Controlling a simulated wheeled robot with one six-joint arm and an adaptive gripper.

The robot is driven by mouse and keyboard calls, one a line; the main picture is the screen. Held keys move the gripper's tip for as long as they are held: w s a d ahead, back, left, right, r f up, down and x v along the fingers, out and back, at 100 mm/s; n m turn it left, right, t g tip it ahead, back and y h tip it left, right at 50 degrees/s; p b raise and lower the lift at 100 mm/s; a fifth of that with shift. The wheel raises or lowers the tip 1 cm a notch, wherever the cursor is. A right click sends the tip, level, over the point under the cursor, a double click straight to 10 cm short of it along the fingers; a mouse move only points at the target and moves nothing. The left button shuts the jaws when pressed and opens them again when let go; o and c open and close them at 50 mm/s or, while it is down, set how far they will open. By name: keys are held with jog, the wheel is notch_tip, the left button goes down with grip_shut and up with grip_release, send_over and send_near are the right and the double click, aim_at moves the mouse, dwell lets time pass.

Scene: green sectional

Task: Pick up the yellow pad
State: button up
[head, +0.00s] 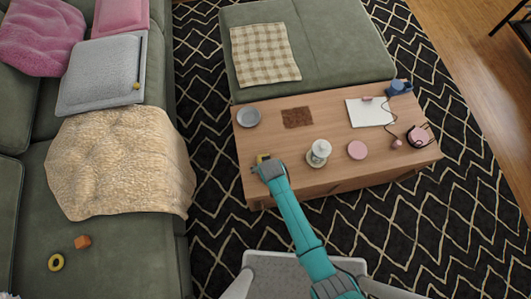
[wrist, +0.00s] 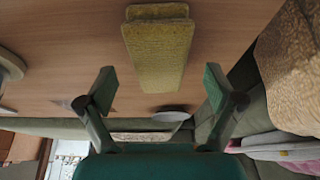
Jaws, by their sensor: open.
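The yellow pad (head: 264,157) lies near the left front corner of the wooden coffee table, partly hidden by my gripper in the head view. In the wrist view the yellow pad (wrist: 160,50) is a rough, olive-yellow block at top centre, with its narrow end face toward the top edge. My gripper (wrist: 159,86) is open and empty, its two fingers spread wider than the pad. The pad lies beyond the fingertips in that view, roughly centred between them, and neither finger appears to touch it. In the head view my gripper (head: 266,167) is at the table's left front.
On the table (head: 222,160) a grey plate (head: 248,117) and brown mat (head: 297,117) lie behind the pad. A lidded jar (head: 319,149) and pink disc (head: 357,150) stand to its right. The green sofa (head: 110,250) with a tan blanket (head: 120,165) is at left.

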jog(key=shift+x, duration=0.9)
jog(key=shift+f, duration=0.25)
jog(key=c, duration=1.1)
